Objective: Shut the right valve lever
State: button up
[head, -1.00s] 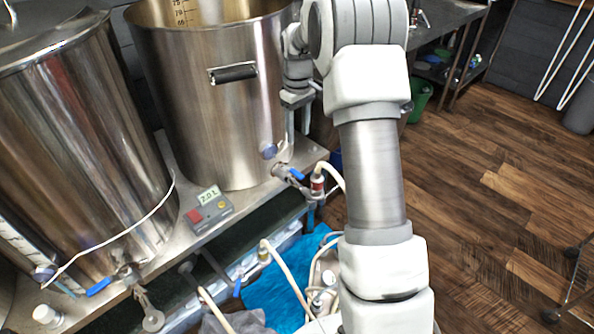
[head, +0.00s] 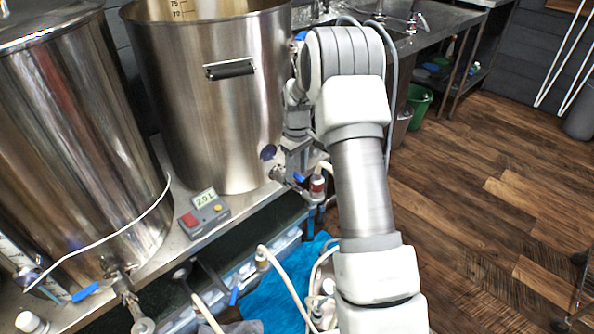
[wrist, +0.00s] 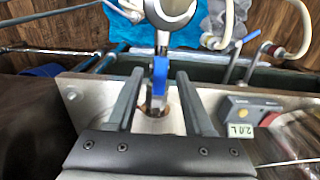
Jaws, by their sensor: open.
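The right valve's blue lever (wrist: 160,76) lies between the two dark fingers of my gripper (wrist: 160,73) in the wrist view, with a gap on each side. The lever points away from the kettle, in line with the metal valve body. In the head view my gripper (head: 294,158) is down at the valve on the right steel kettle (head: 215,110), and only a bit of the blue lever (head: 299,178) shows. My gripper is open; whether a finger touches the lever cannot be told.
A second kettle (head: 75,130) with its own blue lever (head: 85,292) stands left. A grey display box (head: 204,213) sits on the steel bench. Hoses (head: 285,278) and a blue cloth (head: 270,300) lie below the bench edge.

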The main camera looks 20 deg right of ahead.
grip_shut()
dwell(1.4)
